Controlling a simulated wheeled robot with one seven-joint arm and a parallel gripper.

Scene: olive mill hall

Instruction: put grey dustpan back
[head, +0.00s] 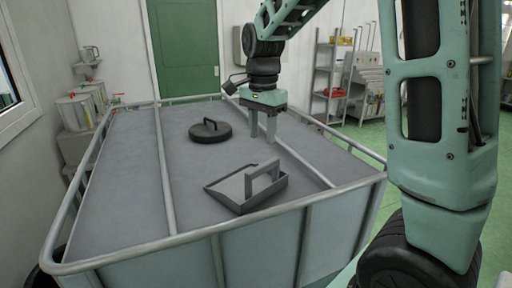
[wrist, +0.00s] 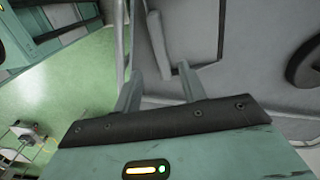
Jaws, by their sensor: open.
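The grey dustpan (head: 236,194) lies on the grey top of a large railed container, near its front edge. Its upright loop handle (head: 262,180) stands at the right side of the pan. The dustpan (wrist: 200,35) also shows at the top of the wrist view, ahead of the fingers. My gripper (head: 262,138) points down behind the dustpan, above the grey top. Its two fingers (wrist: 158,85) are apart with nothing held between them. The dustpan is apart from my gripper in the head view.
A round black lid with a handle (head: 210,133) lies left of my gripper. Metal rails (head: 165,170) surround and cross the grey top (head: 130,190). Shelves (head: 332,80) stand at the back right, and metal pots (head: 75,110) at the left.

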